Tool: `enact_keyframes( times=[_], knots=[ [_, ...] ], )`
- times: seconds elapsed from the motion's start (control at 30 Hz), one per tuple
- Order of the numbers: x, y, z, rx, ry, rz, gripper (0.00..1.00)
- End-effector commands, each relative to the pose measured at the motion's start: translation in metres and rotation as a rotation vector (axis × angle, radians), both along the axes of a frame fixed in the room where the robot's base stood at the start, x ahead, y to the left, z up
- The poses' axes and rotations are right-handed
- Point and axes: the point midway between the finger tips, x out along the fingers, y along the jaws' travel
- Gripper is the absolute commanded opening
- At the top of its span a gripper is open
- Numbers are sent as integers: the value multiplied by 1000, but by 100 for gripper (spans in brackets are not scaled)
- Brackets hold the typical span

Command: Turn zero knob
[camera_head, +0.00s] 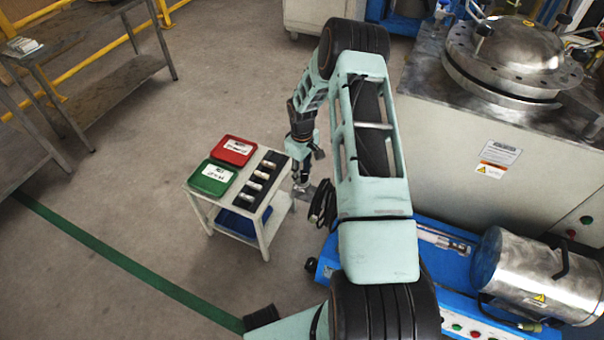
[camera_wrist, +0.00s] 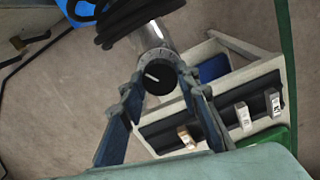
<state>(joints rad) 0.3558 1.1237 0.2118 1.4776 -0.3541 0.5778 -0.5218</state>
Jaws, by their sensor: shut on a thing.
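The zero knob (camera_wrist: 157,82) is round and black with a white pointer line, on the end of a silver cylinder (camera_wrist: 153,36) in the wrist view. Light tick marks ring its face. My gripper (camera_wrist: 163,77) has one finger on each side of the knob and is shut on it. The pointer line lies slanted across the face. In the head view my gripper (camera_head: 302,187) is low beside the cart, left of the blue machine (camera_head: 455,275). I cannot make out the knob there.
A small pale cart (camera_head: 263,236) stands close by, with a red tray (camera_head: 234,143), a green tray (camera_head: 205,186) and several samples on a dark strip (camera_head: 274,162). A metal drum (camera_head: 520,275) is at right. The floor left of the cart is clear.

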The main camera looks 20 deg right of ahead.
Motion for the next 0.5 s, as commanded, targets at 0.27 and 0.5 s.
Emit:
enact_keyframes(
  times=[0.27,0.5],
  knots=[
    [0,-1,0,-2,-1,-148,5],
    [0,-1,0,-1,-1,-205,5]
  ],
)
